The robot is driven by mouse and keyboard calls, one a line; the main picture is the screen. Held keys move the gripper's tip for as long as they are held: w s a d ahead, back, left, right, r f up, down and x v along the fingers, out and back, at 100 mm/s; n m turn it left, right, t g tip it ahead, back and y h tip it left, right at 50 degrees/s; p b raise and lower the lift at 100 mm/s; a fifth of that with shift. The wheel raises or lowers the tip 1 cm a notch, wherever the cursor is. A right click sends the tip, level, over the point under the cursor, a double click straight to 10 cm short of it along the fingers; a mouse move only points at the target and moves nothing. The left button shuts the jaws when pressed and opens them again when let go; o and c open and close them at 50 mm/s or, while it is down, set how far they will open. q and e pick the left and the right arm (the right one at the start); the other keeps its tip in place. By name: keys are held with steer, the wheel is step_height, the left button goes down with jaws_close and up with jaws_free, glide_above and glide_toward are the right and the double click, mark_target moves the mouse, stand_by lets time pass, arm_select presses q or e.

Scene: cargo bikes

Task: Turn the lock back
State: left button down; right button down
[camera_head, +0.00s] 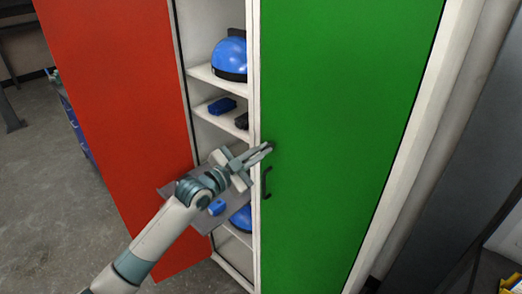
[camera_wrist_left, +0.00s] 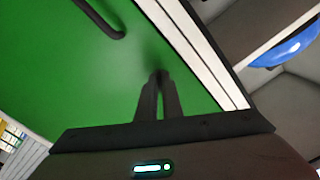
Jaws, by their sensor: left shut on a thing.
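The green door (camera_head: 345,130) of the cabinet carries a small dark lock (camera_head: 272,145) near its left edge, just above a black handle (camera_head: 266,184). My left gripper (camera_head: 266,149) reaches the door at the lock, with its fingers shut on it. In the left wrist view, the closed fingers (camera_wrist_left: 160,78) meet the green door surface (camera_wrist_left: 60,70); the lock is mostly hidden between their tips. The handle (camera_wrist_left: 100,20) shows above and to the left there. My right gripper is not in view.
The red door (camera_head: 115,100) stands open at the left. Between the doors, white shelves (camera_head: 205,75) hold blue helmets (camera_head: 230,58) and a small blue item (camera_head: 222,106). A grey wall is on the right. Open floor (camera_head: 40,150) lies at the left.

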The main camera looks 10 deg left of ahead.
arm_select(q)
steer(key=n+p, duration=0.1)
steer(key=n, duration=0.5)
steer(key=shift+n, duration=0.4)
steer(key=shift+p, duration=0.3)
steer(key=c, duration=1.9)
jaws_free()
steer(key=shift+b+v, duration=3.15)
steer(key=shift+v, duration=5.55)
steer(key=shift+f, duration=0.15)
